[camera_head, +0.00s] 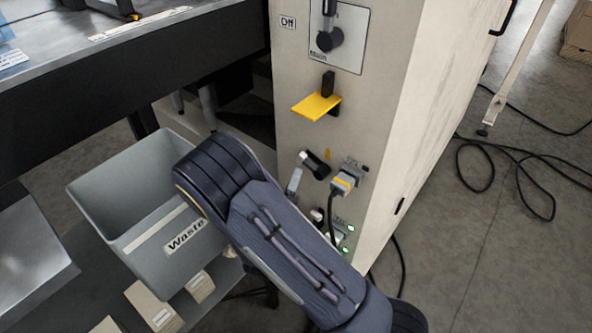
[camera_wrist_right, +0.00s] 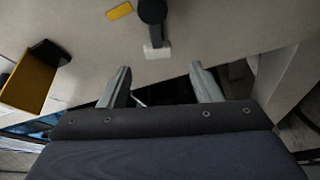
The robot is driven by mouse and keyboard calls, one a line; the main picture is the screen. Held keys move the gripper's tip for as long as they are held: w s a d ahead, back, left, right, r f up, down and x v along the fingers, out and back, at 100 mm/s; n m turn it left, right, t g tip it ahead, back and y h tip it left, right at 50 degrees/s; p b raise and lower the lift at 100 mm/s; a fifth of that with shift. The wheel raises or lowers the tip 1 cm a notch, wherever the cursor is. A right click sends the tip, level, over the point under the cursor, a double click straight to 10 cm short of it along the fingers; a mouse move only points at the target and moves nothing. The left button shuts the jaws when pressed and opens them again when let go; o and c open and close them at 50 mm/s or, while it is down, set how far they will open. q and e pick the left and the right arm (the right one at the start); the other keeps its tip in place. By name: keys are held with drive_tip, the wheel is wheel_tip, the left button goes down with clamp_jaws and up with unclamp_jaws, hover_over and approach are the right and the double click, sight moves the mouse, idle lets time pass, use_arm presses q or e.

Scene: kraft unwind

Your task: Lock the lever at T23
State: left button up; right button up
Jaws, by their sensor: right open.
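A black lever with a white tip (camera_head: 315,163) sits on the front of the beige cabinet, below a yellow shelf bracket and beside a small yellow label (camera_head: 327,154). In the right wrist view the lever (camera_wrist_right: 153,25) shows at the top, its white end towards my fingers. No T23 marking is readable. My right gripper (camera_head: 301,192) is beside the cabinet face, mostly hidden behind my arm. In the wrist view its two fingers (camera_wrist_right: 162,84) are apart and empty, with the lever beyond them, not between them. My left gripper is not in view.
The yellow bracket (camera_head: 317,106) sticks out above the lever. A plugged connector (camera_head: 346,182) with a black cable is just right of it. A main switch (camera_head: 330,40) is higher up. A grey Waste bin (camera_head: 125,240) stands left. Cables (camera_head: 510,150) lie on the floor at right.

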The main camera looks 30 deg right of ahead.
sight(300, 162)
drive_tip(key=b+x, duration=0.1)
drive_tip(key=x, duration=0.6)
drive_tip(key=shift+w+d+r, duration=0.15)
drive_tip(key=shift+w+d, duration=0.1)
clamp_jaws()
